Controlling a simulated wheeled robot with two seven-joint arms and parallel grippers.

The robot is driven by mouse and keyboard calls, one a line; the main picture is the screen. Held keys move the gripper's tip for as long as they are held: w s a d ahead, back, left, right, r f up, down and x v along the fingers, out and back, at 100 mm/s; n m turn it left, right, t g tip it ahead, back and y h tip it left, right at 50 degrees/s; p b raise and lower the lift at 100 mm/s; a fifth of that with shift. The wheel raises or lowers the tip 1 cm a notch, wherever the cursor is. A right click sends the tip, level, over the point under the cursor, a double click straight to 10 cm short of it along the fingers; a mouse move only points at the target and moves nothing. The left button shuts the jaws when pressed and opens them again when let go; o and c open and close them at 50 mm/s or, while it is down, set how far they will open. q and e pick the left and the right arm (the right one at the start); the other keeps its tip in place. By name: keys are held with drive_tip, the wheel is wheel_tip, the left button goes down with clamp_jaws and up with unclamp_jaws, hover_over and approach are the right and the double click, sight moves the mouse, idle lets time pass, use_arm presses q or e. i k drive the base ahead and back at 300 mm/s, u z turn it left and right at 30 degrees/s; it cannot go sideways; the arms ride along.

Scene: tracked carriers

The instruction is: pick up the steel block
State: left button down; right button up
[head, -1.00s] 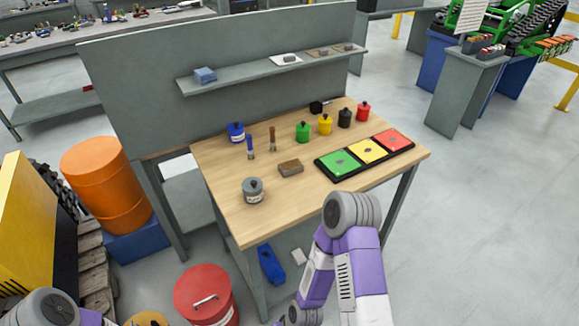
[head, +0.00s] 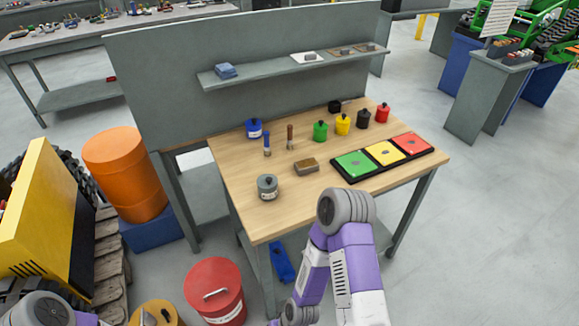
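I cannot tell for sure which thing is the steel block. Small grey blocks sit on the wall shelf: one on a white pad (head: 309,56), others on brown pads to its right (head: 346,51). On the wooden table a brown-topped block (head: 306,166) lies near the middle; it looks like a brush or sanding block. My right arm shows in front of the table, bent down, with its gripper out of the picture. Only a bit of my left arm shows at the bottom left; its gripper is hidden too.
The table (head: 235,215) holds a grey can (head: 267,187), a blue can (head: 254,128), several coloured pots, two brushes and a green-yellow-red tray (head: 431,153). An orange barrel (head: 126,175) and red bin (head: 215,288) stand left and front.

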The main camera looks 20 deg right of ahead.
sight(306, 165)
drive_tip(key=u, duration=1.45)
drive_tip(key=k, duration=1.05)
drive_tip(key=z, duration=1.6)
drive_tip(key=i, duration=0.15)
drive_tip(key=u, duration=0.1)
